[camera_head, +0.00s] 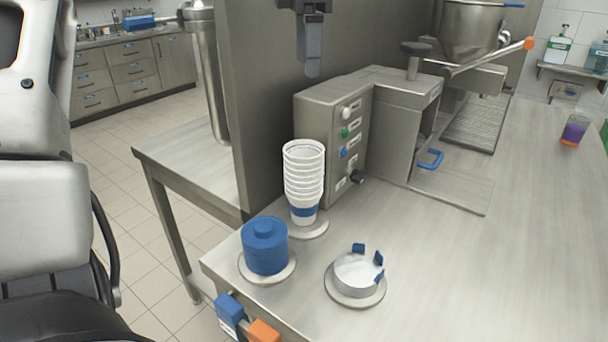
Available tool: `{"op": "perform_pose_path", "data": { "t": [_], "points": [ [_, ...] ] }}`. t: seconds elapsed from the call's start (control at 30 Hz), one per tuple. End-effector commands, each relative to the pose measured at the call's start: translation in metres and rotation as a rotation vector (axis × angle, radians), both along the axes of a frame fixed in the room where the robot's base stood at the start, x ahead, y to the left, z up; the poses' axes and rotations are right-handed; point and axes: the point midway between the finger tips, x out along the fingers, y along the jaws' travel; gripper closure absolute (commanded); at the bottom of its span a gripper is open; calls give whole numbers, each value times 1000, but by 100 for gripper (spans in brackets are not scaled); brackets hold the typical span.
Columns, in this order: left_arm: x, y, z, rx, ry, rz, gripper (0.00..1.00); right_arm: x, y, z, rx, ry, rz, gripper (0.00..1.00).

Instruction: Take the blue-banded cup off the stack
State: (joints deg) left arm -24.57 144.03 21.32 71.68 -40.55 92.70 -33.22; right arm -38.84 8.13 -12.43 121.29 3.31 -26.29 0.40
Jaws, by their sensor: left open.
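A tall stack of nested white cups (304,174) stands upright, rims up, on a round base (316,231) beside the machine. The blue-banded cup (304,213) is at the bottom of the stack; its blue band and lower wall show, and the cups above hide its upper part. My left gripper (311,70) points down at the top edge of the view, above the stack and apart from it. It is open and holds nothing visible; its fingers overlap, so the gap between them is hidden. My right gripper is not in view.
Blue lids (265,248) are stacked left of the cups on a round plate (288,274). A ring holder (358,277) with blue tabs stands in front. The grey machine (325,140) with buttons is behind.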

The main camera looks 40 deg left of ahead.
Motion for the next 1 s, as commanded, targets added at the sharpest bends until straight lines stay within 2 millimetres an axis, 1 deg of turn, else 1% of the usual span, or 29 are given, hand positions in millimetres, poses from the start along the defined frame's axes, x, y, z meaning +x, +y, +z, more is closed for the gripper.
{"op": "perform_pose_path", "data": {
  "t": [0.03, 0.2, 0.3, 0.4, 0.5, 0.67, 0.9, 1.0],
  "points": [
    [-1, 0, -11, -1, 3, -1, 23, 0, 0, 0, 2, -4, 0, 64],
    [-1, 0, -48, -3, 6, -1, 23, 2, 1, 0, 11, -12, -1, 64],
    [-1, 0, -68, -1, 5, -1, 23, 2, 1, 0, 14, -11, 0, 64],
    [-1, 0, -83, -1, 5, 0, 23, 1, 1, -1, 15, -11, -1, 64],
    [-1, 0, -93, -1, 2, 0, 23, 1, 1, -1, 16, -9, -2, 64],
    [-2, 1, -102, -2, 3, 1, 23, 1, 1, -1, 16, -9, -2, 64],
    [-5, 3, -137, -1, 3, 0, 23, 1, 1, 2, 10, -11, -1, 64],
    [-5, 3, -146, -1, 2, 1, 23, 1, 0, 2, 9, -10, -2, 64]
  ]
}}
